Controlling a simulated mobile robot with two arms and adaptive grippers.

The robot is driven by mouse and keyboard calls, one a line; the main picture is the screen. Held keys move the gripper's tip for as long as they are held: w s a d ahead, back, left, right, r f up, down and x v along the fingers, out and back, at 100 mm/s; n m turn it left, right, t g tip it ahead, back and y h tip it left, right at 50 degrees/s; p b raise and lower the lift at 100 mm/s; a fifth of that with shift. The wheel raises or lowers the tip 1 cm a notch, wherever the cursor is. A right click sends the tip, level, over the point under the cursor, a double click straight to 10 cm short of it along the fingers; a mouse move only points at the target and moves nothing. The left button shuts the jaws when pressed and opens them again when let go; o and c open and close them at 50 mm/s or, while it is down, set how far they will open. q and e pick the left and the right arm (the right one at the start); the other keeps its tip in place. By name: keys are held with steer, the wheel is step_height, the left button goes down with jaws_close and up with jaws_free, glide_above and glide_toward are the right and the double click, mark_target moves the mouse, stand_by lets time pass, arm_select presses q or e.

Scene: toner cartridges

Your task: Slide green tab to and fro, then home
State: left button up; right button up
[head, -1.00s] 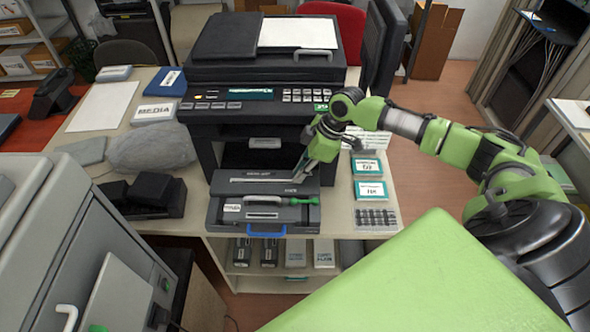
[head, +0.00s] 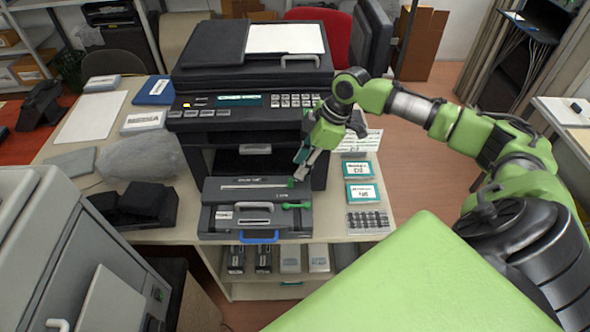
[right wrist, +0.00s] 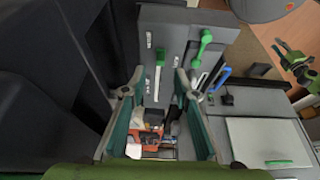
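The green tab (head: 291,182) is at the right end of the pale slot (head: 253,186) on a dark grey unit (head: 225,190) in front of the printer. In the right wrist view the tab (right wrist: 160,55) is at the upper end of the white strip. My right gripper (head: 300,160) is just above and behind the tab. In the right wrist view its two teal-padded fingers (right wrist: 158,85) are spread with a gap between them, and the tab lies beyond the tips.
A green lever (head: 296,205) and a blue handle (head: 259,237) sit on the unit's front part. The printer (head: 250,75) stands close behind. Labelled boxes (head: 362,193) lie to the right, a black block (head: 142,200) to the left.

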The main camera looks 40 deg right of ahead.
steer(key=v, duration=0.6)
steer(key=shift+d, duration=0.1)
